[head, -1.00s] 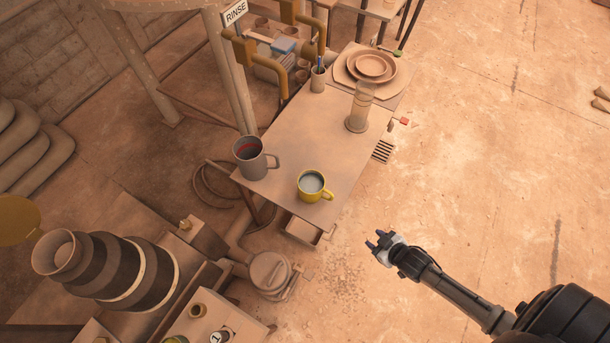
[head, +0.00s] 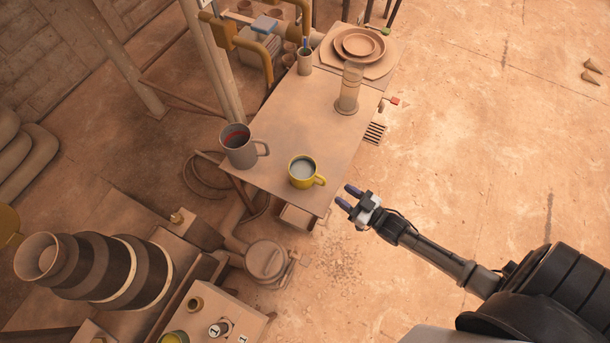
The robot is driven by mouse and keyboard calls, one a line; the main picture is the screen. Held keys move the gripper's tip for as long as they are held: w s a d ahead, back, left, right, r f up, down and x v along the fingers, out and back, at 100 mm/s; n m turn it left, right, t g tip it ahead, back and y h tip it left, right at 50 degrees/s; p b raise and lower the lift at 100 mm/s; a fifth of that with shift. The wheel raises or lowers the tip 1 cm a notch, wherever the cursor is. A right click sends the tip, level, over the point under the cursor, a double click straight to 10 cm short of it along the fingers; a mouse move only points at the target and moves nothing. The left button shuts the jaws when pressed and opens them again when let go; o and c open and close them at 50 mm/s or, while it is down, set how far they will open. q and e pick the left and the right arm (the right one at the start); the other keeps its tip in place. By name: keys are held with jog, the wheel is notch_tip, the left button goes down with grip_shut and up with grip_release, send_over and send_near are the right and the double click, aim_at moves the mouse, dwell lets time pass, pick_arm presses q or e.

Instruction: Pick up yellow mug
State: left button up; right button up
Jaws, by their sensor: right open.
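The yellow mug (head: 301,173) stands upright near the front edge of the table (head: 300,130). It holds a greyish content, and its handle points right, toward my right gripper. My right gripper (head: 349,197) is open and empty, a short way right of and below the mug in the picture, beside the table's corner. It does not touch the mug. My left gripper is not in the head view.
A larger grey mug (head: 239,150) stands just left of the yellow one. A clear cylinder (head: 348,90), a pen cup (head: 305,62) and stacked plates (head: 361,45) occupy the table's far end. The middle tabletop is clear. A drawer (head: 297,217) hangs below the front edge.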

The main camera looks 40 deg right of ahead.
aim_at(324, 182)
jog(key=b+x, duration=0.1)
jog(key=x, duration=0.1)
jog(key=b+x, duration=0.1)
jog(key=x, duration=0.2)
jog(key=b+x, duration=0.1)
jog(key=x, duration=0.1)
jog(key=shift+a+f, duration=0.1)
jog(key=shift+a, duration=0.3)
jog(key=shift+w, duration=0.35)
jog(key=shift+c, duration=0.3)
grip_shut()
